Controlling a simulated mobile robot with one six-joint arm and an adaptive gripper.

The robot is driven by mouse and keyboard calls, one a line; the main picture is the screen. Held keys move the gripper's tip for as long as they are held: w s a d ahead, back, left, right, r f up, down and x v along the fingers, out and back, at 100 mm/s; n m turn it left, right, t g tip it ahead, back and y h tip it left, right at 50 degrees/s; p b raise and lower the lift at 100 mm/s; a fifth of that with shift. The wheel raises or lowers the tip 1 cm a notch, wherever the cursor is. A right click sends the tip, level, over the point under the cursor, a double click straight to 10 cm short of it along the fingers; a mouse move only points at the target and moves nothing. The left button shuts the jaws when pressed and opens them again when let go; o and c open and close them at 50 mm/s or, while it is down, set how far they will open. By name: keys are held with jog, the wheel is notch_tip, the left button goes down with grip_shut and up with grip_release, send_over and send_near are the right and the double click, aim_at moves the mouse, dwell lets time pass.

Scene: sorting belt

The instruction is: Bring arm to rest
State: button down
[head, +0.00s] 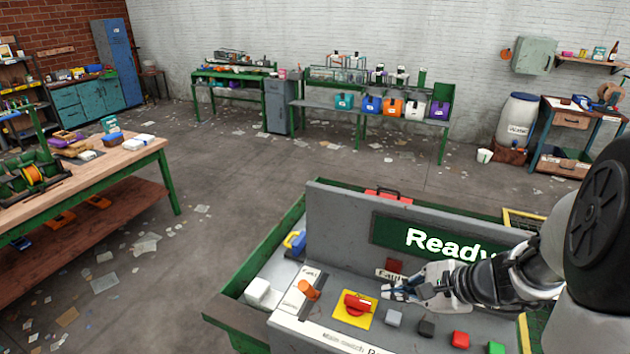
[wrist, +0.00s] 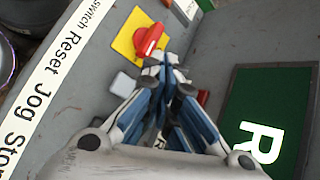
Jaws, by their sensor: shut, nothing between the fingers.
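My gripper (head: 392,291) is shut and empty, held out over the grey control panel (head: 320,326) at the lower right of the head view. In the wrist view my gripper (wrist: 167,62) points toward the red rotary switch (wrist: 149,39) on its yellow plate; I cannot tell how far above the panel it is. In the head view the red switch (head: 357,302) is just left of the fingertips. A green display (head: 440,243) behind reads "Ready", partly hidden by my arm. The wrist view shows its letter R.
Grey (head: 394,318), dark (head: 426,328), red (head: 460,340) and green (head: 496,347) buttons line the panel. An orange knob (head: 309,289) and a white block (head: 262,292) are at its left. A wooden workbench (head: 120,160) stands left. The floor between has scattered papers.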

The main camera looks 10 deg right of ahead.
jog(key=s+a+r+n+g+h+b, duration=0.1)
jog(key=s+a+r+n+g+b, duration=0.1)
jog(key=s+a+n, duration=0.4)
jog(key=s+a+r+n+g+b, duration=0.1)
jog(key=s+a+r+n+b, duration=0.15)
jog(key=a+n, duration=0.4)
jog(key=s+d+n+h+b, duration=0.1)
jog(key=s+n+h, duration=0.3)
jog(key=s+n, duration=0.3)
jog(key=s, duration=0.3)
jog(key=shift+s+h+b, duration=0.2)
jog(key=shift+h+b, duration=0.1)
jog(key=shift+b, duration=0.05)
